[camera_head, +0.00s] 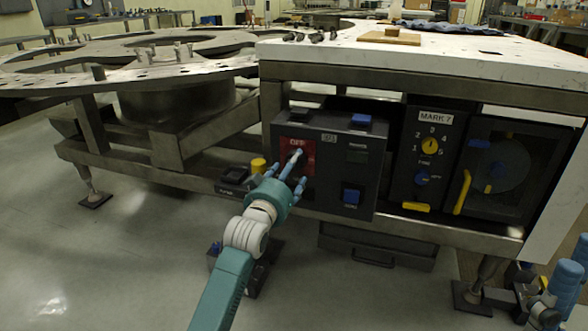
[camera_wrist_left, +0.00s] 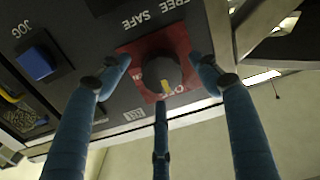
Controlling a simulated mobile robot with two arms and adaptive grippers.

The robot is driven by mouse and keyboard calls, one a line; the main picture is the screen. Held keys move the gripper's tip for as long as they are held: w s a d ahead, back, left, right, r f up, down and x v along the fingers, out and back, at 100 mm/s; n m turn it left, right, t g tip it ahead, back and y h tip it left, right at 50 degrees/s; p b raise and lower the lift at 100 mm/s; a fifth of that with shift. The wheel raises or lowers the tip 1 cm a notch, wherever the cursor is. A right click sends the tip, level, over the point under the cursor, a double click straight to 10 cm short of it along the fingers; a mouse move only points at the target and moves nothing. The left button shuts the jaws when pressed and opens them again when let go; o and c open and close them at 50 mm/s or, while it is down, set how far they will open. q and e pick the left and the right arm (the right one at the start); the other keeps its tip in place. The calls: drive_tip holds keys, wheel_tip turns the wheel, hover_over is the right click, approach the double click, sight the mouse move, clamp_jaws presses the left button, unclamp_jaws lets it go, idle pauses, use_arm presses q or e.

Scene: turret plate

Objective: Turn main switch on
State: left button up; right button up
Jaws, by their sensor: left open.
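The main switch is a dark round knob (camera_wrist_left: 155,70) with a yellow mark, on a red plate (camera_wrist_left: 128,52) of the dark control box. In the head view the red plate (camera_head: 309,160) carries the word OFF; my fingers partly cover the knob there. The yellow mark points towards the OFF lettering in the wrist view. My left gripper (camera_head: 288,170) is open in front of the plate. In the wrist view its three blue fingers (camera_wrist_left: 160,85) are spread around the knob. I cannot tell whether they touch it. Blue finger-like parts (camera_head: 566,280) at lower right appear to be my right gripper, partly cut off.
The box has blue buttons (camera_head: 351,195) to the right of the switch. A MARK 7 panel (camera_head: 425,150) with dials stands further right, beside a yellow-handled dark door (camera_head: 505,170). A white tabletop (camera_head: 460,58) overhangs the boxes. The floor at left is clear.

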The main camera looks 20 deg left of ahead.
use_arm(q)
drive_tip(key=shift+w+b, duration=0.4)
drive_tip(key=shift+w, duration=1)
drive_tip(key=shift+c, duration=0.5)
drive_tip(key=c, duration=1)
drive_tip(key=shift+c, duration=0.3)
